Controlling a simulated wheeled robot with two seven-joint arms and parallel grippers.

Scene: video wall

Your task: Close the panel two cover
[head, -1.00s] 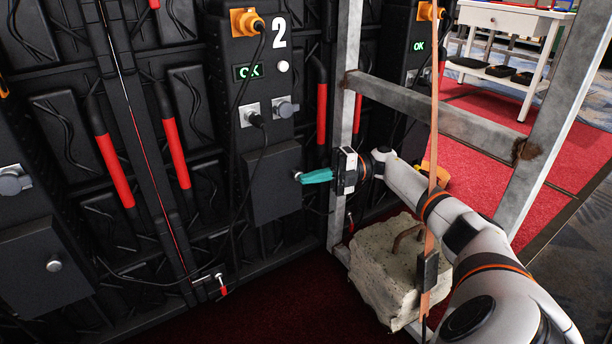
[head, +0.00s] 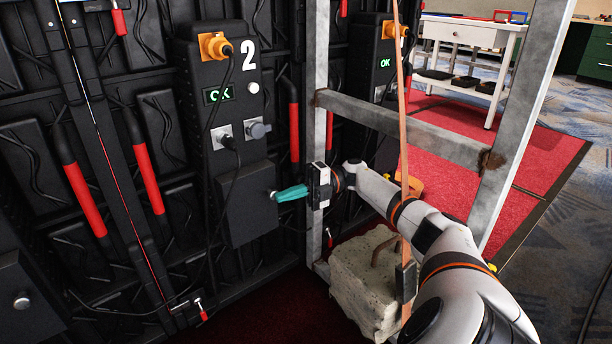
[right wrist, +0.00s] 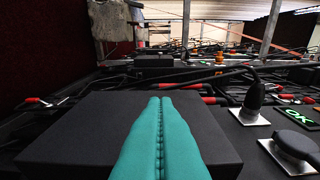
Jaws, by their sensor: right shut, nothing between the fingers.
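Panel two (head: 219,120) carries a white "2" and a green OK display (head: 219,95). Its dark cover (head: 247,207) is a flat square box front below the sockets and looks flush against the panel. My right gripper (head: 277,196) has teal fingers, shut and empty, with the tips at the right part of the cover near its small knob. I cannot tell if they touch. In the right wrist view the fingers (right wrist: 161,100) lie pointing over the cover (right wrist: 100,125). My left gripper is not in view.
A grey metal frame (head: 400,125) stands around my right arm, with a stone block (head: 365,285) at its foot. A cable (head: 229,250) hangs beside the cover. A white table (head: 470,35) stands at the back right on red carpet.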

